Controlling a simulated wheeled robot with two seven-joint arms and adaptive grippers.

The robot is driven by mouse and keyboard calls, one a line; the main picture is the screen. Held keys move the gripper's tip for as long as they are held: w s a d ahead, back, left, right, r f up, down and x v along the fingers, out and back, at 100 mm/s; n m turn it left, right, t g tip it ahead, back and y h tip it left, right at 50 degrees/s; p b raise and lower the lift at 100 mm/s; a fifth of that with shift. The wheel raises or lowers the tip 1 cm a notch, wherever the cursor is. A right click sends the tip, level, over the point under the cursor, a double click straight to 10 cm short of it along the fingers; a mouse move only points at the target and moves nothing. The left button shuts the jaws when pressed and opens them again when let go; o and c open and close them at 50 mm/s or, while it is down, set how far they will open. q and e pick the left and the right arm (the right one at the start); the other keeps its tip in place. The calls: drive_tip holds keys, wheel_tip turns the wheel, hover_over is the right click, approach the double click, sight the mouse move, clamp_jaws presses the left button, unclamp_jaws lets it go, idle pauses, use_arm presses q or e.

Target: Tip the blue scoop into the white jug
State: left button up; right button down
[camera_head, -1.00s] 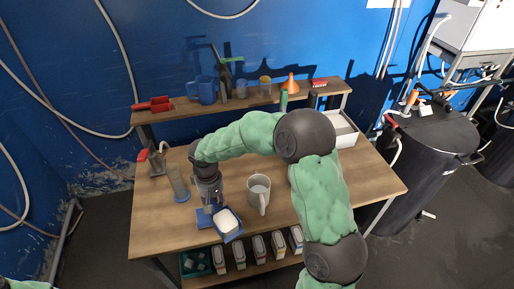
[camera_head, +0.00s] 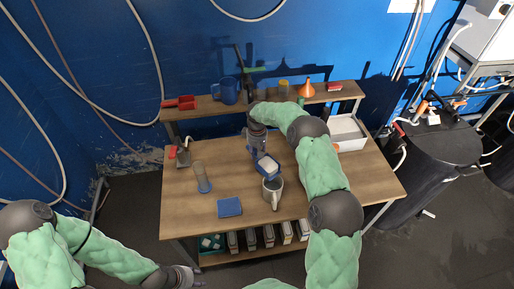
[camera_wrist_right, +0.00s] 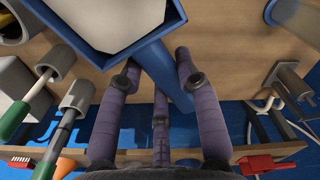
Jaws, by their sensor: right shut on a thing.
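My right gripper (camera_head: 257,146) is shut on the handle of the blue scoop (camera_head: 260,168). In the right wrist view, the purple fingers (camera_wrist_right: 158,95) close around the scoop's blue handle (camera_wrist_right: 163,72). The scoop holds a white load (camera_wrist_right: 105,22) and looks roughly level. The white jug (camera_head: 272,196) stands upright on the table, its opening up, just in front of the scoop in the head view. The scoop's front edge is close to the jug's rim; the exact height gap cannot be told. My left gripper (camera_head: 187,276) is low at the left, off the table; its fingers are unclear.
A blue pad (camera_head: 229,207) lies left of the jug. A clear cylinder (camera_head: 202,178) and a stand (camera_head: 183,155) are further left. A white tray (camera_head: 346,132) sits at the back right. The shelf behind holds a blue jug (camera_head: 225,91) and a red scoop (camera_head: 182,102). The table's right front is clear.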

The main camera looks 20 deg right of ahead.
idle(0.4)
drive_tip(key=shift+b, duration=0.35)
drive_tip(key=shift+s+d+r+t+y+b, duration=0.1)
drive_tip(key=shift+s+r+t+y+b, duration=0.1)
drive_tip(key=shift+r+t+b, duration=0.25)
drive_tip(key=shift+s+d+r+t+y+b, duration=0.1)
drive_tip(key=shift+s+r+t+y+b, duration=0.2)
drive_tip(key=shift+t, duration=0.35)
drive_tip(key=t+b, duration=0.2)
drive_tip(key=shift+r+b, duration=0.3)
drive_tip(key=shift+r, duration=0.05)
drive_tip(key=shift+s+r+t+y+b, duration=0.1)
drive_tip(key=shift+r+t+y+b, duration=0.25)
drive_tip(key=shift+t+b, duration=0.7)
drive_tip(key=b, duration=0.4)
drive_tip(key=shift+s+d+r+b, duration=0.15)
drive_tip(key=shift+s+b, duration=0.1)
drive_tip(key=shift+b, duration=0.15)
drive_tip(key=t+b, duration=0.1)
drive_tip(key=b, duration=0.4)
drive_tip(key=s+t+y+b, duration=0.1)
drive_tip(key=b, duration=0.5)
drive_tip(key=shift+r, duration=0.4)
drive_tip(key=shift+d+b, duration=0.1)
drive_tip(key=shift+b, duration=0.3)
drive_tip(key=shift+r, duration=0.15)
